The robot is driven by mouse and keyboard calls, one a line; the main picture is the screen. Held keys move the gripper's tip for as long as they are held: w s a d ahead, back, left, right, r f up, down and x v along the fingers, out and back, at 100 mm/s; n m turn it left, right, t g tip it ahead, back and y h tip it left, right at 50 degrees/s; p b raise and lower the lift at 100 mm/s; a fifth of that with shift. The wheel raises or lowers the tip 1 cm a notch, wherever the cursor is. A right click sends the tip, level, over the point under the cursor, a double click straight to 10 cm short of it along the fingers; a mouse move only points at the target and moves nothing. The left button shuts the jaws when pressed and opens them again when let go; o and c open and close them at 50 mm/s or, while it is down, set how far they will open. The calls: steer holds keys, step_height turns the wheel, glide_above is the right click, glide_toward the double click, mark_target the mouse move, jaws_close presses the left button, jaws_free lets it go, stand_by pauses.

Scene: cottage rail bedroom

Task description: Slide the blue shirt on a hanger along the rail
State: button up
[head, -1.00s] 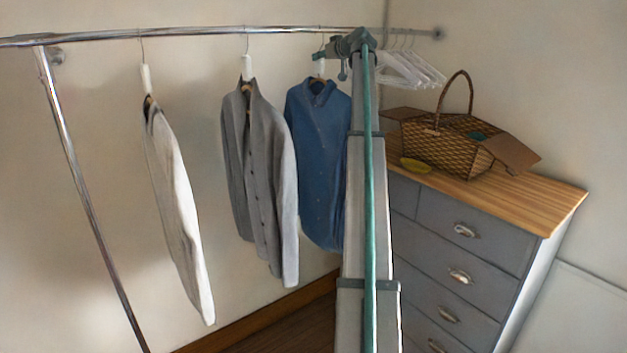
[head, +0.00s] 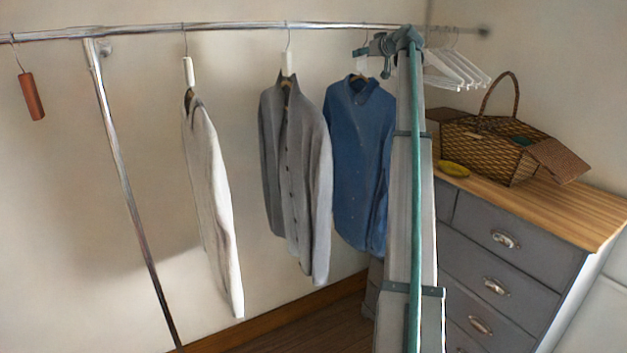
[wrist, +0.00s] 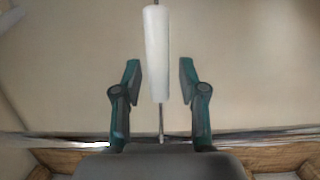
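The blue shirt (head: 357,150) hangs from the rail (head: 230,26) on a hanger with a white sleeve (head: 361,65) on its neck. My gripper (head: 360,51) is at that hanger's neck, just below the rail. In the wrist view, my gripper (wrist: 159,82) is open, with one finger on each side of the white sleeve (wrist: 157,50). A gap shows between the sleeve and each finger. The shirt itself is not visible in the wrist view. My arm hides part of the shirt's right side in the head view.
A grey cardigan (head: 300,170) hangs left of the blue shirt, then a cream garment (head: 212,200). An orange-brown tag (head: 31,96) hangs at the far left. Right of my arm are several empty hangers (head: 458,70) and a dresser (head: 500,250) with a basket (head: 485,145).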

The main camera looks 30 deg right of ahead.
steer(key=shift+c, duration=0.6)
steer(key=shift+s, duration=0.1)
steer(key=b+v, duration=0.3)
steer(key=v, duration=1)
stand_by(0.6)
steer(key=shift+d, duration=0.1)
